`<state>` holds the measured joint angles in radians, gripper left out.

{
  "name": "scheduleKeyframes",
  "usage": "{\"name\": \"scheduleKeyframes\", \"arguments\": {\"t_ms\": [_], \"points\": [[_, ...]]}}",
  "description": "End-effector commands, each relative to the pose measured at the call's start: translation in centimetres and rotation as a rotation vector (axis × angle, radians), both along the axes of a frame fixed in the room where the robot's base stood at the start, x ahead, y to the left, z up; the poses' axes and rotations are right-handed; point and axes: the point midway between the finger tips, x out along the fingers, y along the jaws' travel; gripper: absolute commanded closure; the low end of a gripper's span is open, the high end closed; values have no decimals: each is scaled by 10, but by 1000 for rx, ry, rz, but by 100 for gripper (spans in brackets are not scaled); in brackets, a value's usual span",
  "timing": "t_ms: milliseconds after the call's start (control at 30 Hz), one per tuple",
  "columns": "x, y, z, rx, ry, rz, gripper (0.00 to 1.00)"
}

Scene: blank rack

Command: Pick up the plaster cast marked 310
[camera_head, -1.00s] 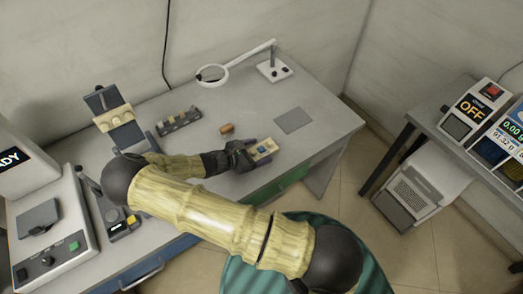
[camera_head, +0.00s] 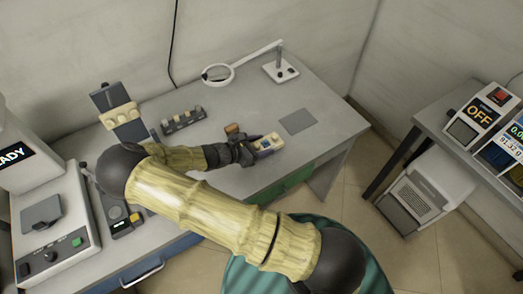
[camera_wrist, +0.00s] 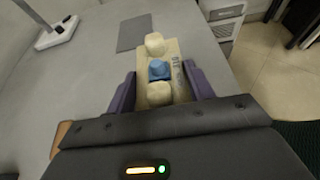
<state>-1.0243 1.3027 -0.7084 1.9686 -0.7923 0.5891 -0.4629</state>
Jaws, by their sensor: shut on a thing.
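The plaster cast (camera_head: 269,142) is a cream block held in my gripper (camera_head: 262,147) above the front right part of the grey desk. In the wrist view, the cast (camera_wrist: 158,92) carries two pale teeth with a blue one between them. Dark marks show on its right side, too small to read surely as 310. The purple-grey fingers of my gripper (camera_wrist: 158,88) are shut on its two long sides. Another cast with pale teeth (camera_head: 119,115) sits on a stand at the left of the desk.
A small brown block (camera_head: 232,128) lies just behind my gripper. A dark rack with several pale pieces (camera_head: 184,120) and a magnifier lamp (camera_head: 217,74) stand farther back. A flat grey pad (camera_head: 298,121) lies clear to the right.

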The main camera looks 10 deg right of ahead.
Motion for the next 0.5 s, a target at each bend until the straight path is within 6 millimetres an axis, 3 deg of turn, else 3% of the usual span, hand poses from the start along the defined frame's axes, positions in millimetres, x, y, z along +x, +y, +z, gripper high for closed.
{"name": "scheduleKeyframes", "arguments": {"t_ms": [500], "points": [[0,1,120,4,-4,-1,75]]}}
